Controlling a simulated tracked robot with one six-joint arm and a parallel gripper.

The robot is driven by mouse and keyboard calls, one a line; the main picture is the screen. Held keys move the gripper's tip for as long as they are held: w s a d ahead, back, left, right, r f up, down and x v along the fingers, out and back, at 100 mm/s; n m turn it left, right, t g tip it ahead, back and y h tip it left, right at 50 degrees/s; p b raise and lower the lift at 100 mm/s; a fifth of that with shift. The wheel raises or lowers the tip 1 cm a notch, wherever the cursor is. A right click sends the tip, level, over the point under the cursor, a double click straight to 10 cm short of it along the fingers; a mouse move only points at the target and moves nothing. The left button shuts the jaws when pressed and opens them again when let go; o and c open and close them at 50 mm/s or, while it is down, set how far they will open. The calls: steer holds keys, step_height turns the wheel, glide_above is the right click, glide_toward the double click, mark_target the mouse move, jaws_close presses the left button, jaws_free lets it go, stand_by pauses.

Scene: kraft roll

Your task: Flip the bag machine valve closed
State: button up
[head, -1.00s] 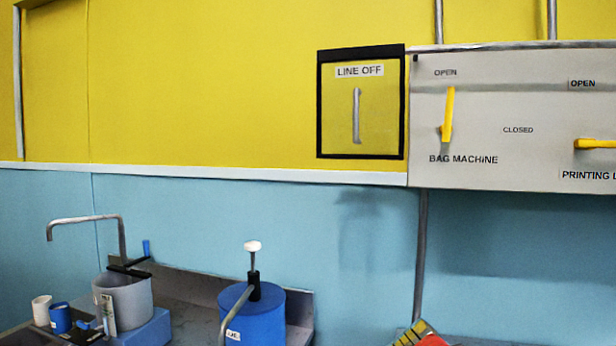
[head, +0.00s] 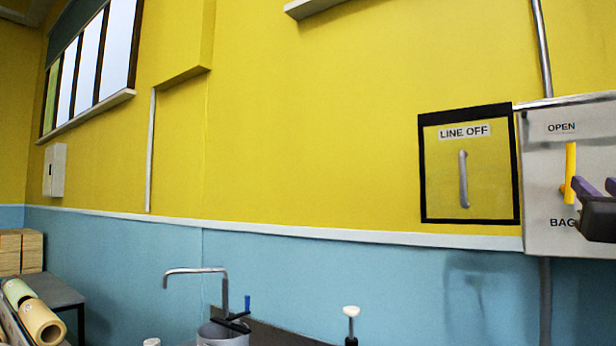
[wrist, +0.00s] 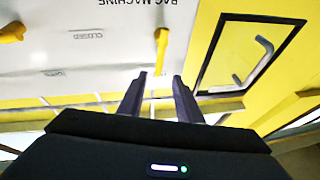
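The bag machine valve is a yellow lever (head: 570,168) on a pale grey panel (head: 540,225) at the right of the head view. It stands upright, its top end below the OPEN label. My gripper (head: 597,187) shows at the right edge, just right of the lever and partly covering the BAG MACHINE label. In the wrist view, where the panel text is upside down, my gripper (wrist: 159,90) is open and empty. The lever (wrist: 160,48) lies ahead of the gap between its two fingers. I cannot tell whether either finger touches it. The CLOSED label (wrist: 86,34) shows left of the lever.
Another yellow lever (wrist: 12,32) is on the same panel. A black-framed clear cover (head: 422,170) marked LINE OFF, with a grey handle, is left of the panel. A tap (head: 195,271) and a pump top (head: 351,312) stand below. The wall between is bare.

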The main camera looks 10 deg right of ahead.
mark_target(572, 167)
steer(key=shift+w+d, duration=0.1)
steer(key=shift+x, duration=6.8)
steer(key=shift+f, duration=0.1)
steer(key=shift+c, duration=0.3)
jaws_close()
